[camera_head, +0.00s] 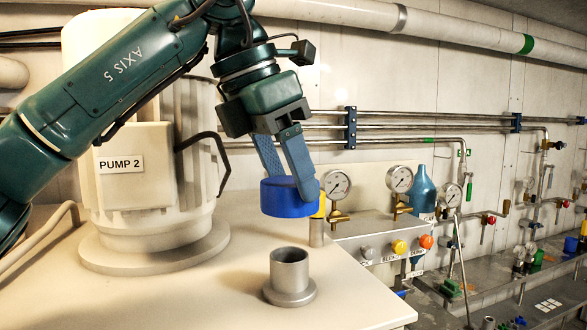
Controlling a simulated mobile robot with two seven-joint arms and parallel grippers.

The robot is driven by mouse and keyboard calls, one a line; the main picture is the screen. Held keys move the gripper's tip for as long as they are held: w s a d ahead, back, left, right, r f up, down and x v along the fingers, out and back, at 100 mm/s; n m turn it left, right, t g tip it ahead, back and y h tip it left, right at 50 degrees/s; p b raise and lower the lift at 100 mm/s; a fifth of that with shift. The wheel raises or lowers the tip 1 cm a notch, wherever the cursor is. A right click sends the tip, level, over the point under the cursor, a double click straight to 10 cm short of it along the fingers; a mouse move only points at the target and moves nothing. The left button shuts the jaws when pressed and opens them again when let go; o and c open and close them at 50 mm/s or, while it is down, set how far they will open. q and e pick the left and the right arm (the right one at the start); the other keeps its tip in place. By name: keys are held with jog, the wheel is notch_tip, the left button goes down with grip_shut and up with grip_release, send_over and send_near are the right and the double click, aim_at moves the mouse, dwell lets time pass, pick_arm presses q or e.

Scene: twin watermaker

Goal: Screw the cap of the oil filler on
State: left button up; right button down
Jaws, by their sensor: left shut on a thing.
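The blue cap (287,199) is held between the fingers of my left gripper (284,172), which is shut on it. The cap hangs in the air, roughly level. The oil filler (290,271) is a short grey open pipe with a flanged foot on the pale bench top. It stands below the cap, with a clear gap between them. My right gripper is not in view.
The pump labelled PUMP 2 (148,180) stands left on the pale bench top (190,295). Behind the filler are a small yellow-topped post (317,225), a panel with gauges (337,185) and coloured knobs (399,247), and a blue bottle (423,192). The bench edge runs at the right.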

aim_at(286, 217)
pick_arm(q)
jog(key=shift+s+r, duration=0.1)
jog(key=shift+s, duration=0.1)
jog(key=shift+f, duration=0.2)
jog(key=shift+f+b, duration=1.05)
jog(key=shift+f, duration=0.2)
jog(key=shift+f+b, duration=0.8)
jog(key=shift+f, duration=0.35)
jog(key=shift+w+f, duration=0.1)
jog(key=shift+f, duration=0.25)
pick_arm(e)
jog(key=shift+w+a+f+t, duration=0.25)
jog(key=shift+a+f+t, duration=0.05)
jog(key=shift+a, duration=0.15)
pick_arm(q)
jog(key=shift+f, duration=0.1)
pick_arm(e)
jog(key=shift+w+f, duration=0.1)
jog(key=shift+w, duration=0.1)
